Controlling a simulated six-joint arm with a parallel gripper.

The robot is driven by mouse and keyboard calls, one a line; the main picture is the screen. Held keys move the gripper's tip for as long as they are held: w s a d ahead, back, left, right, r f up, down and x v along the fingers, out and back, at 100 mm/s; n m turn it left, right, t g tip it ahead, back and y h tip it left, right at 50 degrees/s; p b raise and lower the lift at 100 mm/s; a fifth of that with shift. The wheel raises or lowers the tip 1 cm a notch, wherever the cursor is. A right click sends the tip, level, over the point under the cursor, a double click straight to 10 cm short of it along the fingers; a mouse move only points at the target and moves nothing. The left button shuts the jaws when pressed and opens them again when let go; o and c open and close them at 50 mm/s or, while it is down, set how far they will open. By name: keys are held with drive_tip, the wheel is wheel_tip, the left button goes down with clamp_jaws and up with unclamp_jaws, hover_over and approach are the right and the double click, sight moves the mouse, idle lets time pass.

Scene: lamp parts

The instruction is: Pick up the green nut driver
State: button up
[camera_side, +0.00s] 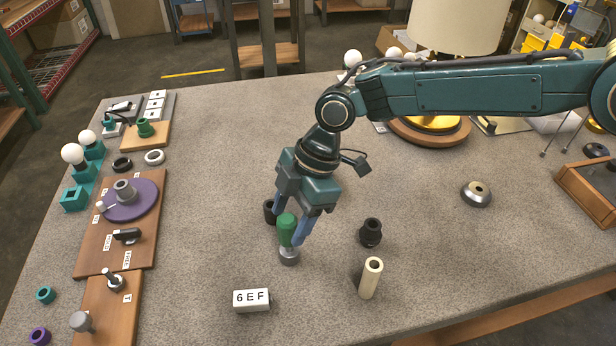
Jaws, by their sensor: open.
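The green nut driver (286,229) stands upright on the grey table, with its green handle on top and a grey metal lower end (289,257). My gripper (290,226) points down at it, with its two blue fingers apart. One finger shows to the left of the handle and the other to the right. The handle appears in front of or between the fingers; I cannot tell from this one view whether either finger touches it.
A dark cup-like part (270,211) is just behind the left finger. A black socket (370,232) and a cream tube (371,278) stand to the right. Wooden boards with parts (90,255) fill the left side.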

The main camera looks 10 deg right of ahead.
sight(284, 231)
drive_tip(key=shift+x, duration=1.8)
drive_tip(key=c, duration=1.1)
drive_tip(key=shift+c, duration=0.2)
drive_tip(key=shift+r, duration=0.1)
drive_tip(key=shift+r, duration=4.95)
